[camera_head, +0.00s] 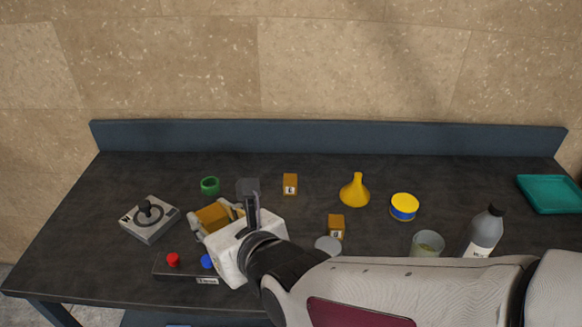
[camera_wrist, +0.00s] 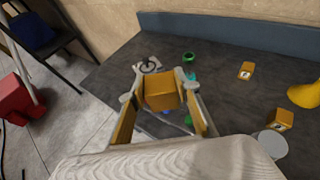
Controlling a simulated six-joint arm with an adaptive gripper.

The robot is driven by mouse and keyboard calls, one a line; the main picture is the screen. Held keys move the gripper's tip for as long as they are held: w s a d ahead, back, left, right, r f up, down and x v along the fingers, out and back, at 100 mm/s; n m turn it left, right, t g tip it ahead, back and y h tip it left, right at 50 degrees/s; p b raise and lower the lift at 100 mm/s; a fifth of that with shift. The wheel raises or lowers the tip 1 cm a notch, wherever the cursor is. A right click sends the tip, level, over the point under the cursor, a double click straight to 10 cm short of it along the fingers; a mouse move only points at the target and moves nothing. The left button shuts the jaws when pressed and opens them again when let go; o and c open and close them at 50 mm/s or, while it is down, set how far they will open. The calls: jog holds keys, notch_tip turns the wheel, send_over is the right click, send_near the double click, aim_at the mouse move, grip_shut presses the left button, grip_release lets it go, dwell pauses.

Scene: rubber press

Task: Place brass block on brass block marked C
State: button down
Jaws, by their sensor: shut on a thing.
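My gripper (camera_head: 217,217) is shut on a brass block (camera_head: 212,216), held above the left part of the table. In the wrist view the held block (camera_wrist: 161,88) sits between the fingertips of my gripper (camera_wrist: 160,97); no letter is readable on it. A labelled brass block (camera_head: 290,184) stands upright at the back middle, right of my gripper, and shows in the wrist view (camera_wrist: 246,70). Another labelled brass block (camera_head: 336,227) stands nearer the front and right, also in the wrist view (camera_wrist: 280,119). Their letters are too small to read surely, so I cannot tell which is C.
A joystick box (camera_head: 150,219) stands left, a red-and-blue button box (camera_head: 173,266) in front. A green ring (camera_head: 210,185) lies behind my gripper. A yellow funnel (camera_head: 355,191), blue-yellow tin (camera_head: 404,207), glass beaker (camera_head: 427,244), bottle (camera_head: 484,234) and teal tray (camera_head: 549,194) stand right.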

jog(key=w+d+f+m+h, duration=0.1)
jog(key=w+d+f, duration=0.1)
jog(key=w+f, duration=0.25)
jog(key=m+t+h, duration=0.3)
jog(key=m+h, duration=0.4)
send_over(290, 180)
jog(key=shift+f, duration=0.55)
jog(key=shift+w+f, duration=0.1)
jog(key=shift+f, duration=3)
jog(key=shift+f, duration=1.9)
jog(key=shift+f, duration=0.1)
